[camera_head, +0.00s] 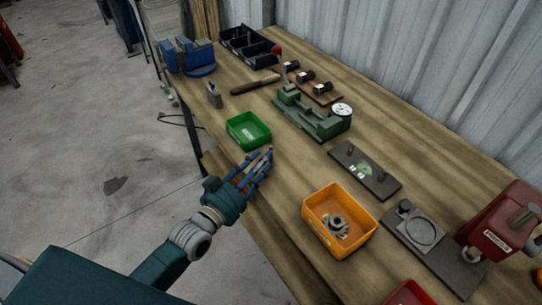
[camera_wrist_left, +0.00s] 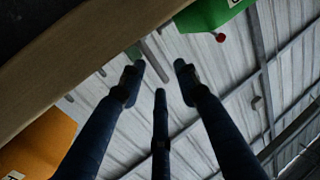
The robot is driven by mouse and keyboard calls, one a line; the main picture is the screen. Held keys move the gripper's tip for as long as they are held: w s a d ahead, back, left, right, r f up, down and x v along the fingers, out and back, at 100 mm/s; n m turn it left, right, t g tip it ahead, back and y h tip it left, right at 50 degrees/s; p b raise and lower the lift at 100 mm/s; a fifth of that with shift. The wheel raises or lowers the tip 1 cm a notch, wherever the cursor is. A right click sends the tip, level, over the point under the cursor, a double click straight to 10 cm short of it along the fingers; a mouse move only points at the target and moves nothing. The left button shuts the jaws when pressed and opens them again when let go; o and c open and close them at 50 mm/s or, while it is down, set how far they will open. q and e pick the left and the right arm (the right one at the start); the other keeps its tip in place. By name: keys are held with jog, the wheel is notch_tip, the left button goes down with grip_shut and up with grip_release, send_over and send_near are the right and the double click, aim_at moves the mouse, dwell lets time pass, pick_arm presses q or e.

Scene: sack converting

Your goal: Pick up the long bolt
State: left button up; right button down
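My left gripper (camera_head: 262,160) has blue fingers and is at the front edge of the wooden bench, just below the green bin. In the left wrist view its three fingers (camera_wrist_left: 160,85) are spread apart with nothing held between them. I cannot make out a long bolt for certain in either view. An orange bin (camera_head: 318,232) holds grey metal parts. My right gripper is not in view.
The wooden bench (camera_head: 290,185) has bare room between the bins. A green fixture with a dial (camera_head: 315,118), a dark plate with two pins (camera_head: 365,171), a red vise (camera_head: 500,220) and a black divided tray (camera_head: 248,45) stand on it. A corrugated wall runs behind.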

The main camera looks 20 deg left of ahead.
pick_arm(q)
jog(key=x, duration=0.2)
jog(key=p+x, duration=0.1)
jog(key=x, duration=0.1)
jog(key=shift+w+d+r, duration=0.2)
jog(key=shift+w+d, duration=0.1)
jog(key=shift+d, duration=0.15)
grip_shut()
